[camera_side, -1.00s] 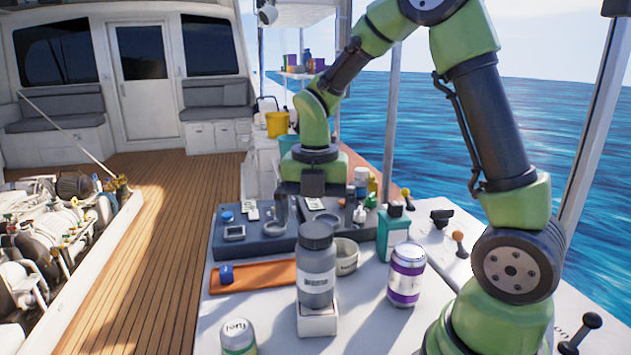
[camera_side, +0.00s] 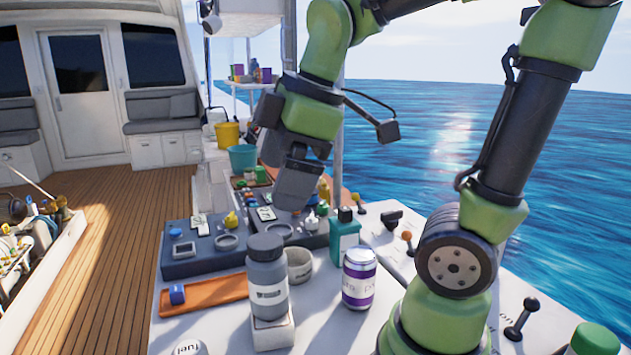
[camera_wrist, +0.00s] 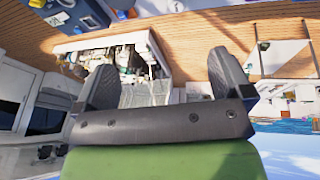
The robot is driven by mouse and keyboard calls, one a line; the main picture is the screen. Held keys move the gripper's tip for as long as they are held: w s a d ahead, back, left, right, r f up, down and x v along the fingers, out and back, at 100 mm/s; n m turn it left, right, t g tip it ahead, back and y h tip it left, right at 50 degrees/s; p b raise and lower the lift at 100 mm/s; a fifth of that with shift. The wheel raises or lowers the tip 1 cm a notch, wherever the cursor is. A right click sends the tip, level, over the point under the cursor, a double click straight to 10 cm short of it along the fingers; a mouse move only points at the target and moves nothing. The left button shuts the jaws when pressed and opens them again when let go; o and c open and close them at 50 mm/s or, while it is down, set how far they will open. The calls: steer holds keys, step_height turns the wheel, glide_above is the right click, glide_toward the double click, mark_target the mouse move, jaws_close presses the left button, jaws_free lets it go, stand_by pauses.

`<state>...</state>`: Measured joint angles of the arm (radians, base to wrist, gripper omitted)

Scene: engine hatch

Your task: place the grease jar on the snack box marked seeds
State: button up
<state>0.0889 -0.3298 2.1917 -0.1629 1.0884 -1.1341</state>
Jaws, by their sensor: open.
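My gripper (camera_side: 294,184) is raised above the back part of the table, tilted, in the side view. In the wrist view my gripper (camera_wrist: 164,80) has its two dark fingers wide apart, with nothing held between them. A grey jar-like bottle with a dark lid and a pale label (camera_side: 267,277) stands upright on a small white block (camera_side: 273,334) at the front. A low grey labelled cup (camera_side: 300,264) stands behind it. I cannot read the word grease or seeds on any item, so I cannot tell which ones are the grease jar and the seeds box.
A purple-and-white can (camera_side: 359,278) stands right of the bottle, with a teal bottle (camera_side: 344,240) behind it. An orange tray (camera_side: 215,293) holds a small blue item.

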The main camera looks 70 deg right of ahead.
steer(key=s+a+m+t+y, duration=0.1)
steer(key=s+m, duration=0.4)
steer(key=m, duration=0.7)
steer(key=shift+s+a+t, duration=0.3)
steer(key=shift+a+t, duration=0.6)
steer(key=shift+t, duration=0.1)
